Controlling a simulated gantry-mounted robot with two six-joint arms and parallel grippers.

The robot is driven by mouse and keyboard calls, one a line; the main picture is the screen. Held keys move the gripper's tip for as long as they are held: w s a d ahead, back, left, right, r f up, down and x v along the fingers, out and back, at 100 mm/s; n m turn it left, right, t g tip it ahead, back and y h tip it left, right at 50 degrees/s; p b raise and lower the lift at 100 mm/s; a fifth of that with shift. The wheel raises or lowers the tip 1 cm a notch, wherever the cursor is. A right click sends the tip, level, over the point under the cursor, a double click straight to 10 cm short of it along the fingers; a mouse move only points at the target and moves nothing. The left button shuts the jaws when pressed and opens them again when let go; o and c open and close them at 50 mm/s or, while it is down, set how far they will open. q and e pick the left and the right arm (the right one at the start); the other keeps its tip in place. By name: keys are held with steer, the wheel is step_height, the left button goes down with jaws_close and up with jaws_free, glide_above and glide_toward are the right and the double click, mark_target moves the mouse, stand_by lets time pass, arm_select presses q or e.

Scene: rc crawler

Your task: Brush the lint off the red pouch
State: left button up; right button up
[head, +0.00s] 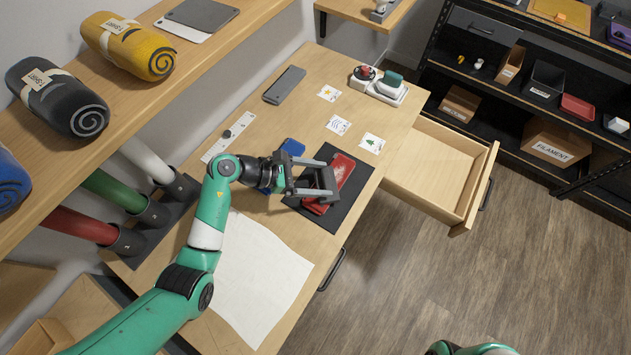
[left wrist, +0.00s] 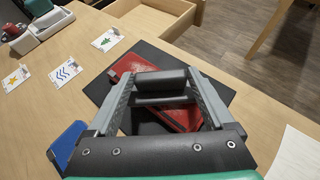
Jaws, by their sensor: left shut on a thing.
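The red pouch (head: 343,170) lies on a dark mat (head: 355,203) at the table's right edge; my left gripper covers part of it. In the left wrist view the pouch (left wrist: 186,120) shows between and beyond the fingers. My left gripper (head: 326,181) is over the pouch, its fingers apart with a dark cylindrical bar (left wrist: 160,82) spanning between their tips. I take this bar as the held thing; whether it touches the pouch I cannot tell. Any lint is too small to make out. My right gripper is out of view.
Blue items (head: 292,147) lie near the gripper, with a white sheet (head: 258,275) in front. Picture cards (head: 338,125), a grey flat object (head: 284,85) and a white device (head: 388,90) are further back. An open drawer (head: 440,170) juts out right.

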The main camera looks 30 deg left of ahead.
mark_target(327, 169)
arm_select(q)
steer(key=shift+w+d+f+b, duration=0.1)
steer(key=shift+w+f+b, duration=0.05)
steer(key=shift+w+b, duration=0.65)
steer(key=shift+w+d+f+b, duration=0.1)
steer(key=shift+w+f+b, duration=0.05)
steer(key=shift+w+b, duration=0.6)
steer(key=shift+w, duration=0.25)
steer(key=shift+w+r, duration=0.15)
steer(key=shift+w, duration=0.05)
steer(key=w+b, duration=0.1)
steer(key=b, duration=0.1)
steer(key=w+b, duration=0.2)
steer(key=shift+w+d+f, duration=0.1)
steer(key=shift+f, duration=0.1)
steer(key=shift+w+r+b, duration=0.2)
steer(key=shift+w+b, duration=0.15)
steer(key=shift+b, duration=0.15)
steer(key=shift+r+p, duration=0.3)
steer(key=shift+p, duration=0.15)
steer(key=s+p, duration=0.2)
steer(key=p, duration=0.1)
steer(key=shift+s+r+p, duration=0.1)
steer(key=shift+s+p, duration=0.25)
steer(key=shift+s, duration=0.05)
steer(key=shift+s+p, duration=0.3)
steer(key=shift+s+f, duration=0.3)
